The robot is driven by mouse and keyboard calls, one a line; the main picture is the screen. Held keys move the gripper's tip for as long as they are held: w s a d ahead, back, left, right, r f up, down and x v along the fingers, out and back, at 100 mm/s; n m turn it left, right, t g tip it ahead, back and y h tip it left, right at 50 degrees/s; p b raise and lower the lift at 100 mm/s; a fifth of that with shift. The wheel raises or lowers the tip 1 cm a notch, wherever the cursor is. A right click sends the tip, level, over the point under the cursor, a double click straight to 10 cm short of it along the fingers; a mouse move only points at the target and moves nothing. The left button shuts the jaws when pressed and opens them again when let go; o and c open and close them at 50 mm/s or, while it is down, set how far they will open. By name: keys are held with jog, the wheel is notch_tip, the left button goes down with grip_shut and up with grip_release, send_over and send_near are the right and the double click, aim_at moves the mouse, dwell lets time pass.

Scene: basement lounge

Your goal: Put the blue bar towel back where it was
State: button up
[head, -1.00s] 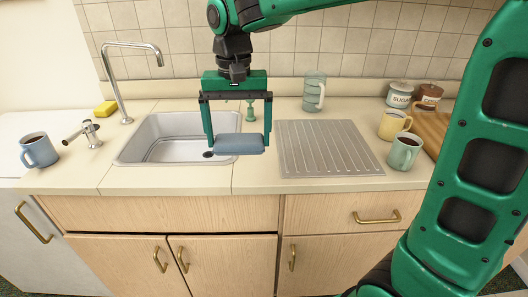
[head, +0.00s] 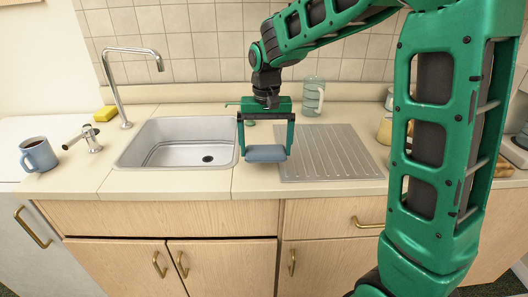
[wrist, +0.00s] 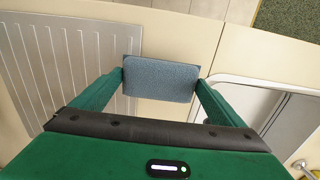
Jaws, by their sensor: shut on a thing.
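The blue bar towel (head: 266,154) is a folded grey-blue pad held between the two fingers of my gripper (head: 265,150). In the head view it hangs over the counter between the sink (head: 180,140) and the left part of the ribbed drainboard (head: 325,150). In the wrist view the towel (wrist: 160,79) spans between the fingertips, with the drainboard (wrist: 60,60) on the left and the sink (wrist: 262,98) on the right. My gripper is shut on the towel's two ends. I cannot tell its exact height above the counter.
A tall faucet (head: 120,90), yellow sponge (head: 105,113) and blue mug of dark drink (head: 38,154) stand at the left. A clear ribbed glass mug (head: 313,95) stands behind the drainboard. A yellow mug (head: 384,131) is partly hidden by my arm. The drainboard is bare.

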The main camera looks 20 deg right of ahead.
aim_at(266, 150)
jog(key=shift+f, duration=1)
jog(key=shift+f, duration=0.35)
jog(key=o, duration=0.7)
notch_tip(266, 150, up, 13)
jog(key=shift+f, duration=0.15)
jog(key=s+d+f+m, duration=0.1)
jog(key=s+d+f, duration=0.1)
jog(key=s+d, duration=0.55)
jog(key=s+d+f+m, duration=0.1)
jog(key=s+d+f, duration=0.1)
jog(key=s+d, duration=0.55)
jog(key=shift+m, duration=0.4)
jog(key=s+f, duration=0.2)
jog(key=s, duration=0.3)
jog(key=s+d+f, duration=0.1)
jog(key=s+f, duration=0.1)
jog(key=s, duration=0.4)
jog(key=s+d+f, duration=0.1)
jog(key=s+f, duration=0.1)
jog(key=s, duration=0.3)
jog(key=shift+s+d+f, duration=0.1)
jog(key=shift+s+d, duration=0.05)
jog(key=shift+d, duration=0.05)
